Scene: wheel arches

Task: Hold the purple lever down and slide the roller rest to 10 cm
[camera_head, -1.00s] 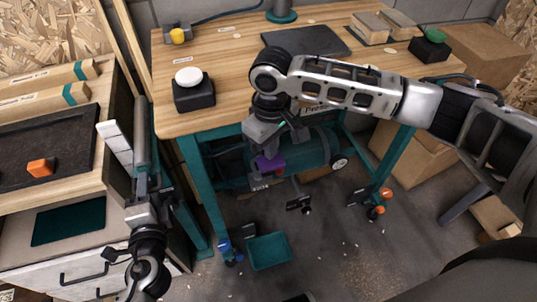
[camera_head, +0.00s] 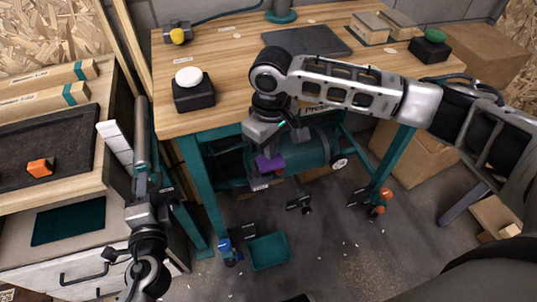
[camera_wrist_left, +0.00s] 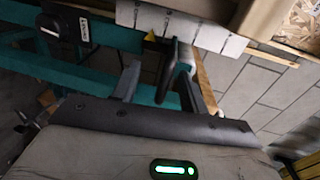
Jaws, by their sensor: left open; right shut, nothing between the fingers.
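The purple lever (camera_head: 269,164) is under the workbench's front edge, in the middle of the head view. My right gripper (camera_head: 268,149) is shut and empty right above the lever; whether they touch cannot be told. A long grey roller (camera_head: 141,130), apparently part of the roller rest, stands beside a white marked strip (camera_head: 117,145) at the left cabinet's edge. My left gripper (camera_head: 142,182) is at the roller's near end. In the left wrist view its open fingers (camera_wrist_left: 165,82) stand either side of a grey-green upright piece (camera_wrist_left: 176,70).
The workbench (camera_head: 225,75) carries a black box with a white button (camera_head: 188,77). A teal tray (camera_head: 269,251) lies on the floor below. The left cabinet top holds an orange block (camera_head: 40,167) on a dark tray. A narrow gap separates cabinet and bench.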

